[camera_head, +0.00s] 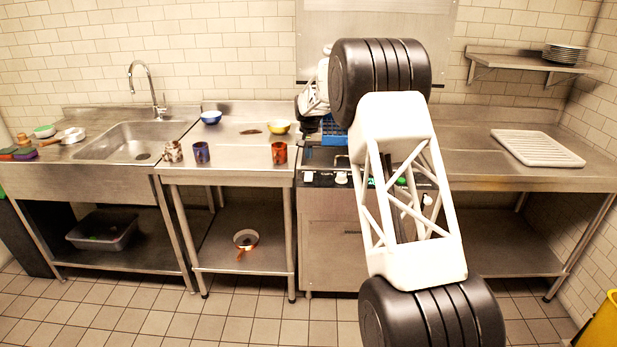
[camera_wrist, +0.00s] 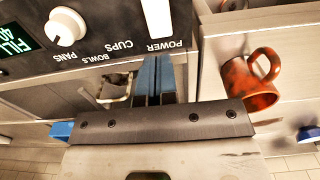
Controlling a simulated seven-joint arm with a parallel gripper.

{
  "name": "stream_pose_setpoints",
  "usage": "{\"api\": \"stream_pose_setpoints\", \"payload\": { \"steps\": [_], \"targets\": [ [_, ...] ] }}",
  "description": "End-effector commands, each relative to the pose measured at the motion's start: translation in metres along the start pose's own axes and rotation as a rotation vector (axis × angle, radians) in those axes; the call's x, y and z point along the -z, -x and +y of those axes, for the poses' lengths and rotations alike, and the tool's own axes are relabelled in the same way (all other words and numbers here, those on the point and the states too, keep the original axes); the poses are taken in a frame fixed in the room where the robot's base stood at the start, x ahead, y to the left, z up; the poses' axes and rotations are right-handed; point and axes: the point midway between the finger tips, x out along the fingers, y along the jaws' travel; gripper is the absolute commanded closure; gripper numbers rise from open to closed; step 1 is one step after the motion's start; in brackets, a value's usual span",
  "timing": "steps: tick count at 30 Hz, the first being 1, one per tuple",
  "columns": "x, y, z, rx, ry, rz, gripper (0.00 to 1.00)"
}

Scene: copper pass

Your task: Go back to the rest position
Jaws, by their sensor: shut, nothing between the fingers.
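My gripper (camera_wrist: 155,66) shows in the wrist view as two blue fingers side by side, shut and empty. The fingertips are close to the dark control panel (camera_wrist: 104,32), near the POWER label and a white switch (camera_wrist: 158,16). I cannot tell whether they touch it. In the head view my arm extends over the dishwashing machine (camera_head: 330,210) and hides my gripper and part of the panel.
An orange-brown mug (camera_head: 279,153) stands on the counter just left of the machine; it also shows in the wrist view (camera_wrist: 250,80). A blue mug (camera_head: 201,152), a patterned mug (camera_head: 173,151) and a yellow bowl (camera_head: 278,127) are nearby. The right counter (camera_head: 465,160) is mostly clear.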

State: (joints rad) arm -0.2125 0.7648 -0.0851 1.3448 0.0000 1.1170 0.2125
Motion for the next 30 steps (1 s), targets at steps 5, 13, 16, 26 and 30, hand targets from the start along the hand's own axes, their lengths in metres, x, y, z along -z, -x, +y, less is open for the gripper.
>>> {"api": "stream_pose_setpoints", "payload": {
  "steps": [5,13,16,26,30],
  "targets": [
    [0.0,0.0,0.0,0.0,0.0,0.0,1.0],
    [-0.004,0.006,0.003,0.0,0.0,0.002,1.0],
    [-0.011,0.015,0.007,0.001,-0.001,0.006,1.0],
    [-0.054,0.063,0.034,0.004,-0.003,0.024,1.0],
    [-0.078,0.085,0.048,0.005,-0.004,0.033,1.0]
  ]
}}
